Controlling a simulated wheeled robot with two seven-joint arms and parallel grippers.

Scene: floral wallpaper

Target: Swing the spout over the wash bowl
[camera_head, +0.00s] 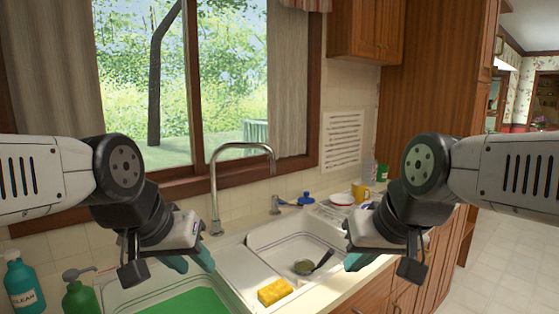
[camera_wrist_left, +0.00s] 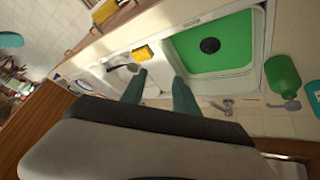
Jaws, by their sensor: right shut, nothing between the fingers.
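The chrome gooseneck spout (camera_head: 240,146) rises from behind the sink, and its bent end hangs toward the right in the head view, over the back side of the white right basin (camera_head: 262,240). The left basin (camera_head: 140,301) has a green bottom; its green floor also shows in the left wrist view (camera_wrist_left: 235,30). Which basin is the wash bowl I cannot tell. My left gripper (camera_head: 190,262) is low in front of the spout's base, near the left basin; its teal fingers are apart and empty in the left wrist view (camera_wrist_left: 158,90). My right gripper (camera_head: 357,261) is shut and empty, right of the right basin.
A yellow sponge (camera_head: 274,291) lies on the sink's front edge. A dark-handled utensil (camera_head: 321,260) lies in the right basin. A teal bottle (camera_head: 23,284) and a green pump bottle (camera_head: 80,297) stand at left. A yellow mug (camera_head: 361,191) and dishes are at back right.

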